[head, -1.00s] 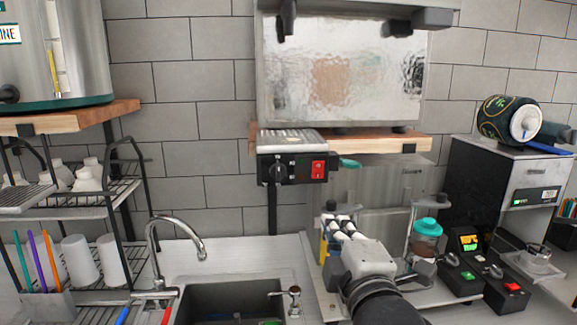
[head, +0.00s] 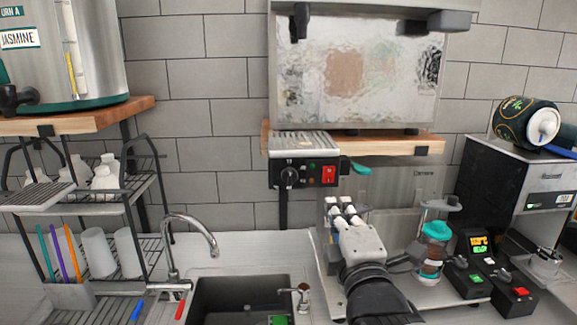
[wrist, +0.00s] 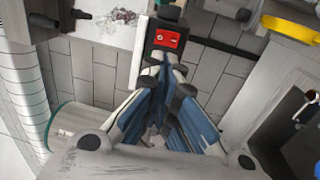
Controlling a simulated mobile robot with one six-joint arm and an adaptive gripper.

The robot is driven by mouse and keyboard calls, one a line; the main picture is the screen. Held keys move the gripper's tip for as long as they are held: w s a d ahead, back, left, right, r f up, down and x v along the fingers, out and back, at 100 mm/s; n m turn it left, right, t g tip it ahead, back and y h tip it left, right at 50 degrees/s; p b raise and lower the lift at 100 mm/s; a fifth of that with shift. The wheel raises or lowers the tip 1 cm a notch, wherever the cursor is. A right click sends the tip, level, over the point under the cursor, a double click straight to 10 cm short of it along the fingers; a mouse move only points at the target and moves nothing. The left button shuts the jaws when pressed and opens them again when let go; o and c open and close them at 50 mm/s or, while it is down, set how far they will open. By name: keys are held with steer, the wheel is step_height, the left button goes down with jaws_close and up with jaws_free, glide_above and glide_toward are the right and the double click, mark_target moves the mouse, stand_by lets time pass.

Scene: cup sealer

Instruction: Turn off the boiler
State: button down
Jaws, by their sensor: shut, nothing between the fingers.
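The boiler is a shiny metal box (head: 358,75) on a wooden shelf. Its control box (head: 280,175) hangs at the shelf's front, with a black knob (head: 289,177), small indicator lights and a red rocker switch (head: 328,175). In the wrist view the red switch (wrist: 168,38) faces me, just beyond the fingertips. My gripper (head: 340,205) is shut and empty, a little below and right of the control box in the head view. In the wrist view its fingertips (wrist: 166,68) meet just below the switch and appear apart from it. I cannot tell the depth gap.
A sink (head: 235,300) with a tall faucet (head: 190,225) lies to the left, beside a cup rack (head: 115,190). A dark machine (head: 490,190) is farther right.

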mark_target(326, 170)
steer(key=w, duration=0.3)
steer(key=w+r+p, duration=0.1)
steer(key=w, duration=0.7)
steer(key=shift+r+p, duration=0.15)
steer(key=shift+p, duration=0.15)
steer(key=shift+w, duration=0.1)
steer(key=shift+w+r+b, duration=0.1)
steer(key=shift+w+b, duration=0.15)
steer(key=shift+b, duration=0.6)
steer(key=shift+r+p, duration=0.1)
steer(key=shift+p, duration=0.2)
steer(key=shift+d, duration=0.1)
